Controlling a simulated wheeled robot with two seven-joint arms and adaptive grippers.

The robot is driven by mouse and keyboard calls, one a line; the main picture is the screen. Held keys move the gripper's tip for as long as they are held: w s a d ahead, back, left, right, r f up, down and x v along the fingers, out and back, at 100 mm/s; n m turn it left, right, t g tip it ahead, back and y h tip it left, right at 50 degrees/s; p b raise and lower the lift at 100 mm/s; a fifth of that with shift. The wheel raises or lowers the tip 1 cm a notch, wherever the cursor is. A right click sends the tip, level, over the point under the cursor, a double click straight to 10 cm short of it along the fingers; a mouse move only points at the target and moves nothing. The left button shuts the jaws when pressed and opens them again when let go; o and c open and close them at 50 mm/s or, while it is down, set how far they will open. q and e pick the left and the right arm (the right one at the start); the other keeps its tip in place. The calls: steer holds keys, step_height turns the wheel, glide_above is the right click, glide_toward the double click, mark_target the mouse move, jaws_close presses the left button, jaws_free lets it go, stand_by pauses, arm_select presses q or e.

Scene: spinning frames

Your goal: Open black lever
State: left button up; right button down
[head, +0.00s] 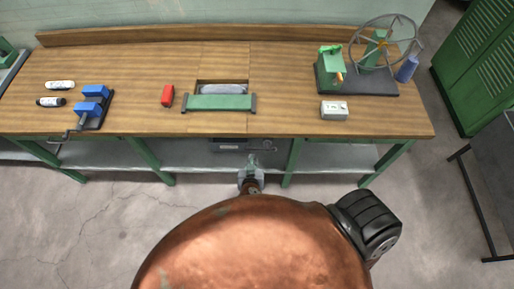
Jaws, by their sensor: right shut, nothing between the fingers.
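No black lever can be made out with certainty. A dark box-like unit (228,146) sits under the workbench's front edge at the middle, with a small thin part at its right that is too small to tell. My right gripper (253,159) points up the picture, at or just below the bench's front edge and close to the right side of this unit. It is shut and empty. Whether it touches anything cannot be told. My left gripper is not in view.
A lower shelf (190,155) runs below. Green lockers (472,60) stand right.

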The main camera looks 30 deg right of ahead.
steer(key=s+a+f+x, duration=0.1)
steer(key=f+x, duration=0.1)
steer(key=x, duration=1)
steer(key=shift+w+d+f+p, duration=0.25)
steer(key=shift+f+p, duration=0.05)
steer(key=shift+p, duration=0.15)
